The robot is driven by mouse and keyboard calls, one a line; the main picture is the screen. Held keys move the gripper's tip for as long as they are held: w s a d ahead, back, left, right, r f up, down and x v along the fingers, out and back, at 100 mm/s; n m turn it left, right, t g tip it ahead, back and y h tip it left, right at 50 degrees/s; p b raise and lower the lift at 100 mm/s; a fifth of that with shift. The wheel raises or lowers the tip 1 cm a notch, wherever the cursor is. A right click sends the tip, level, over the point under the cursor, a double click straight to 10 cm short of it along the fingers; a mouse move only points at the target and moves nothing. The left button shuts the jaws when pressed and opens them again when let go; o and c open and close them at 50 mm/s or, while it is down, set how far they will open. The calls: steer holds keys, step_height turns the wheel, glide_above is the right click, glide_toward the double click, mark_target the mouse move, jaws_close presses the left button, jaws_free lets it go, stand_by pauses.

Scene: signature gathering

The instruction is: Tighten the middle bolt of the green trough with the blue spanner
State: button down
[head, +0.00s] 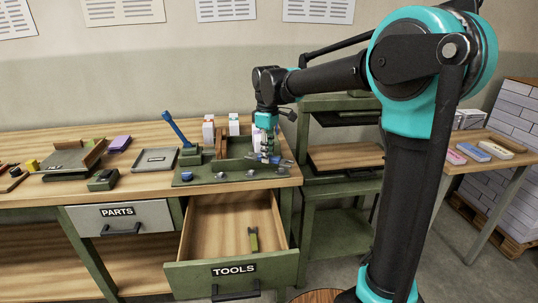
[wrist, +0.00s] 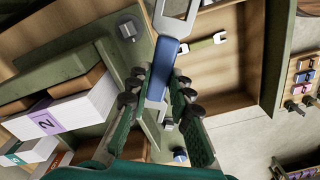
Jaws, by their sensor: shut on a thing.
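My gripper (head: 268,150) is above the right end of the green trough (head: 225,177) on the bench. In the wrist view my gripper (wrist: 165,95) is shut on the blue spanner (wrist: 160,75), around its blue handle. The spanner's silver open jaw points to the top of that view, apart from any bolt there. Several grey bolts stand along the trough's front strip; one bolt (head: 220,175) is near its middle. The wrist view shows a bolt (wrist: 128,28) left of the spanner's jaw and another bolt (wrist: 180,155) below the fingers. The head view barely shows the spanner.
The TOOLS drawer (head: 190,274) is pulled open below the trough, with a green spanner (head: 253,240) inside. A blue lever (head: 177,128) rises behind the trough's left end. White boxes, one numbered 2 (wrist: 60,117), stand in the trough. A tray (head: 155,160) lies left.

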steer(key=shift+f, duration=3.4)
steer(key=shift+s+a+m, duration=0.7)
steer(key=shift+a+m, duration=0.1)
steer(key=shift+m, duration=1.15)
steer(key=shift+s+a+m, duration=0.65)
steer(key=shift+a+m, duration=0.15)
steer(key=shift+m, duration=1.2)
steer(key=shift+s+a+m, duration=0.7)
steer(key=shift+a+m, duration=0.1)
steer(key=shift+m, duration=1.15)
steer(key=shift+r, duration=0.1)
steer(key=shift+r, duration=2.2)
